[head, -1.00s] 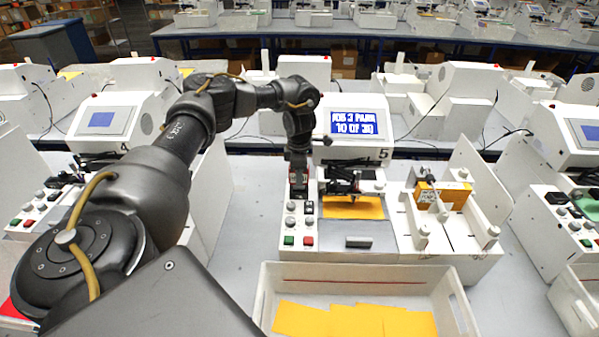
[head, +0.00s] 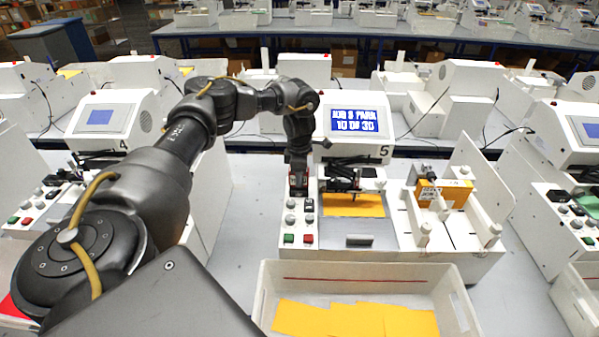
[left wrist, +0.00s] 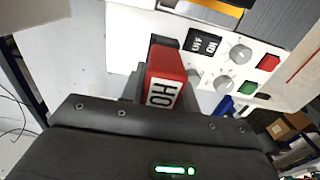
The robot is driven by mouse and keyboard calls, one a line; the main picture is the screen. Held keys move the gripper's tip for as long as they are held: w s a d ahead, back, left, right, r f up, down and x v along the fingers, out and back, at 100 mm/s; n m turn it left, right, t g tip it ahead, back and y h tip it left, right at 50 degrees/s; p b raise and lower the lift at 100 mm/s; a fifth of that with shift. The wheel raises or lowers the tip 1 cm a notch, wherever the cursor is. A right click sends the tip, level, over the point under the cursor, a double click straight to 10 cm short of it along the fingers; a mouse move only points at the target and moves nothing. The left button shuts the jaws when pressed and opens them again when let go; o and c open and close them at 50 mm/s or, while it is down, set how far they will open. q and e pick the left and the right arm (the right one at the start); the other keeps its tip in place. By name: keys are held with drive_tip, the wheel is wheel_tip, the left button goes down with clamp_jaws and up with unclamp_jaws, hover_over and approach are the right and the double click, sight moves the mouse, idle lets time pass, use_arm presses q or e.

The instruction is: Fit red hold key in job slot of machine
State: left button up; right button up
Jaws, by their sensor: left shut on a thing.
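My left gripper (head: 298,185) is over the upper end of the control panel (head: 300,240) of the machine numbered 5. The key is beside the black OFF/ON switch (left wrist: 203,42) of the panel. I cannot make out the job slot; the gripper and key cover that end of the panel, and I cannot tell whether the key touches it. The machine's blue screen (head: 357,122) shows a job line and a count. My right gripper is not in view.
The panel carries grey knobs, a green button (head: 289,239) and a red button (head: 308,239). A yellow card (head: 353,205) lies under the pen carriage. A white tray (head: 350,268) with yellow cards stands in front. Similar machines stand on both sides.

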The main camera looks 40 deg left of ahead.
use_arm(q)
drive_tip(key=shift+f, duration=0.6)
drive_tip(key=o, duration=1.1)
drive_tip(key=shift+c, duration=0.2)
drive_tip(key=shift+r, duration=0.1)
drive_tip(key=shift+w+r+b, duration=0.1)
drive_tip(key=shift+r+b, duration=0.15)
drive_tip(key=shift+b, duration=0.2)
wheel_tip(320, 180, up, 9)
drive_tip(key=shift+f+b, duration=0.1)
drive_tip(key=shift+b, duration=0.35)
drive_tip(key=shift+r, duration=0.7)
